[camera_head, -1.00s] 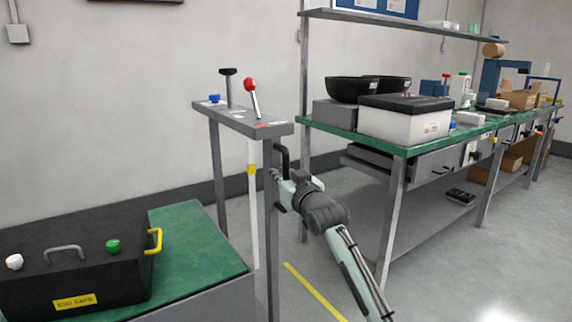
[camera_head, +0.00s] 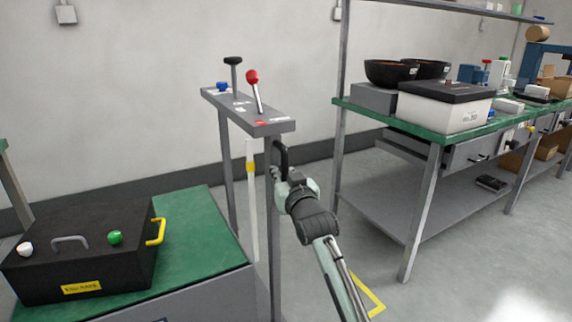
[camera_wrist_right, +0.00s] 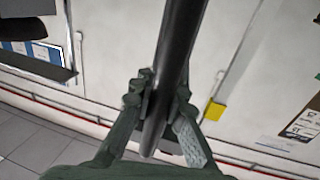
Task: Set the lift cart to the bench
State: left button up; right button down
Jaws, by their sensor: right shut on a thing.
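The lift cart has a green deck (camera_head: 205,232) carrying a black box (camera_head: 75,243) with a yellow handle and an "ESD SAFE" label. A grey console (camera_head: 250,114) with a red-knobbed lever stands on posts at the deck's right end. A black bar handle (camera_head: 284,155) is on its near right post. My right gripper (camera_head: 282,178) is shut on this handle; the right wrist view shows the black bar (camera_wrist_right: 176,60) between its fingers (camera_wrist_right: 155,112). The green-topped bench (camera_head: 420,132) stands to the right, apart from the cart. My left gripper is out of view.
The bench carries a white case with a black lid (camera_head: 447,108), black bowls (camera_head: 390,72) and boxes. A bench leg (camera_head: 422,215) stands right of my arm. Yellow floor tape (camera_head: 368,297) shows beside my forearm. A grey wall (camera_head: 140,70) is behind the cart.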

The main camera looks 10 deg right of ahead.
jog(key=shift+s+a, duration=0.1)
jog(key=shift+a, duration=0.25)
jog(key=c, duration=1.6)
grip_release()
jog(key=shift+a, duration=0.1)
jog(key=shift+s+d, duration=0.25)
jog(key=shift+s, duration=0.25)
jog(key=s+d, duration=0.1)
jog(key=s, duration=1)
jog(key=shift+d, duration=0.25)
